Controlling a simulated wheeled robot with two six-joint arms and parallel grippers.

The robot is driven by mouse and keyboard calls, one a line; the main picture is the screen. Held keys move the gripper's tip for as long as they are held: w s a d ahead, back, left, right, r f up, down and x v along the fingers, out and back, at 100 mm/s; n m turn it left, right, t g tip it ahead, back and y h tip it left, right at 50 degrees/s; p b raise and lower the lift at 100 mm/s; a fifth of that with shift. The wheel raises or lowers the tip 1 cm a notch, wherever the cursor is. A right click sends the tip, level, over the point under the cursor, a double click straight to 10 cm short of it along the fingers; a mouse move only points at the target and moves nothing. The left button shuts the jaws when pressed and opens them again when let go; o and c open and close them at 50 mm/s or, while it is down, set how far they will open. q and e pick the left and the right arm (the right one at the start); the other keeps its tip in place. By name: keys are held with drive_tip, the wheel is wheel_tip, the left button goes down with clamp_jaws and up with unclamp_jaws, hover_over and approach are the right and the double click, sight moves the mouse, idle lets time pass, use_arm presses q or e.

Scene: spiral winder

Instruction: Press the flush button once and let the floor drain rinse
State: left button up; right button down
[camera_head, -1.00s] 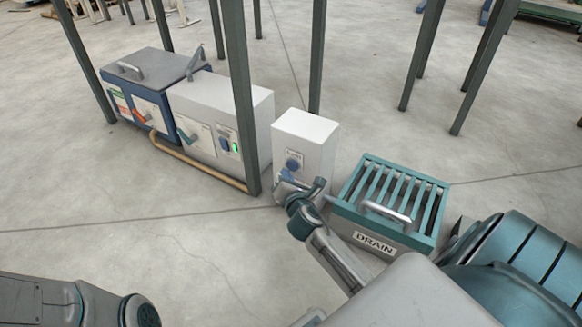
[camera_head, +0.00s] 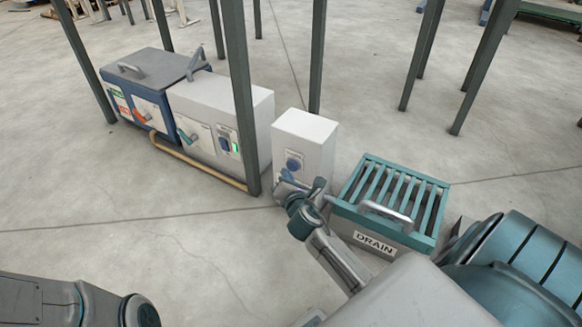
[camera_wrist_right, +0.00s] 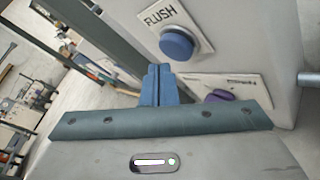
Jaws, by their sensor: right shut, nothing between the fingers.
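The blue round flush button (camera_head: 293,165) is on the front of a white box (camera_head: 305,130). In the right wrist view the flush button (camera_wrist_right: 177,44) sticks out below a FLUSH label. My right gripper (camera_head: 285,176) is shut and empty, just below and in front of the button. In the wrist view its blue fingertips (camera_wrist_right: 158,70) lie together, just left of and below the button; a small gap seems to show. The floor drain (camera_head: 385,208) is a teal-slatted grate on a grey box marked DRAIN, right of the gripper. My left gripper is out of view.
A purple button (camera_wrist_right: 220,95) on a second label sits below the flush button. A grey-white cabinet (camera_head: 245,105) with a green light and a blue cabinet (camera_head: 155,80) stand left. A dark post (camera_head: 241,100) rises close to the white box. Open floor lies in front.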

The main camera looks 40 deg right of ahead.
drive_tip(key=shift+w+d+p, duration=0.15)
drive_tip(key=shift+d+p, duration=0.2)
drive_tip(key=shift+d, duration=0.05)
drive_tip(key=shift+w+d, duration=0.2)
drive_tip(key=shift+d, duration=0.15)
idle(0.8)
drive_tip(key=shift+a, duration=0.1)
drive_tip(key=shift+s+a+p, duration=0.35)
drive_tip(key=shift+a+p, duration=0.2)
drive_tip(key=shift+a, duration=0.15)
